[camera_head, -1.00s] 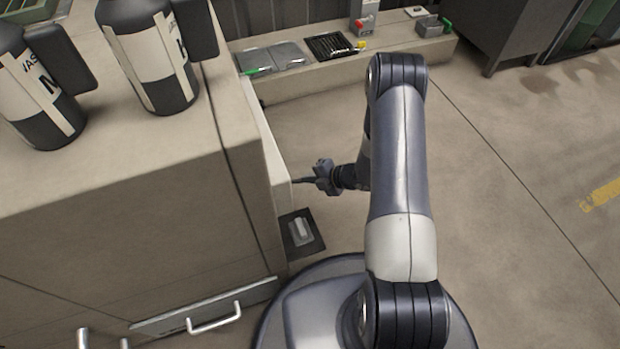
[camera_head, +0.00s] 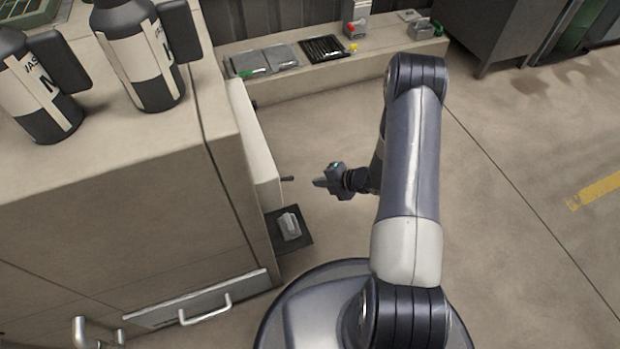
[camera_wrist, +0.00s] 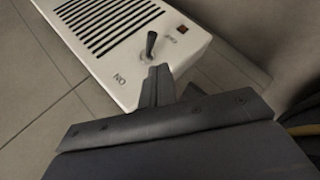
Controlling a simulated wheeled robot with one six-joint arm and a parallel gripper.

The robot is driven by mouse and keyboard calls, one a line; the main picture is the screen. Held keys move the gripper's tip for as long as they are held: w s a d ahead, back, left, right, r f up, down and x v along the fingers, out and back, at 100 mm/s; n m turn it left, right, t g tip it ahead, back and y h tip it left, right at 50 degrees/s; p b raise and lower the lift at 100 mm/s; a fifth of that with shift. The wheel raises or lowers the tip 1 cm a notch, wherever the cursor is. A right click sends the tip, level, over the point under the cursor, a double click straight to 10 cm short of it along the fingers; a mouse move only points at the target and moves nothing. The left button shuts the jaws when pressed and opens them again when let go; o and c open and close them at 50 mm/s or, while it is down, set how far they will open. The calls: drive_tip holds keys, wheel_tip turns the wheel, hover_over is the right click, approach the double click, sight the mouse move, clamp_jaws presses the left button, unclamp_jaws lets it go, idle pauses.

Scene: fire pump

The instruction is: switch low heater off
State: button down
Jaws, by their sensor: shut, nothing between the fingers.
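The low heater is a white box with black grille slots in the wrist view (camera_wrist: 105,30). Its dark lever (camera_wrist: 151,44) stands out of the face between the ON print and the print by the small red light (camera_wrist: 182,29). I cannot tell for certain which side it is set to. In the head view the heater (camera_head: 256,145) shows edge-on beside the cabinet, with the lever (camera_head: 287,178) sticking out to the right. My gripper (camera_head: 318,182) is shut and empty, to the right of the lever with a small gap. Its fingers (camera_wrist: 159,74) point at the heater in the wrist view.
A beige cabinet (camera_head: 120,190) fills the left, with dark bottles (camera_head: 145,60) on top. A dark plate with a grey part (camera_head: 289,226) sits low by the heater. A low ledge (camera_head: 380,70) with small devices runs behind. The floor to the right is clear.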

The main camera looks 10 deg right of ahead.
drive_tip(key=d, duration=0.1)
drive_tip(key=s+d, duration=0.1)
drive_tip(key=d, duration=0.1)
drive_tip(key=s+d+p, duration=0.1)
drive_tip(key=shift+d+r, duration=0.15)
drive_tip(key=shift+r, duration=0.2)
drive_tip(key=w+a+f+b, duration=0.2)
drive_tip(key=w+a, duration=0.3)
drive_tip(key=a, duration=0.4)
drive_tip(key=shift+w+a+f+b, duration=0.2)
drive_tip(key=shift+w+a+b, duration=0.1)
drive_tip(key=shift+b, duration=0.25)
drive_tip(key=shift+s+r, duration=0.1)
drive_tip(key=shift+r, duration=0.05)
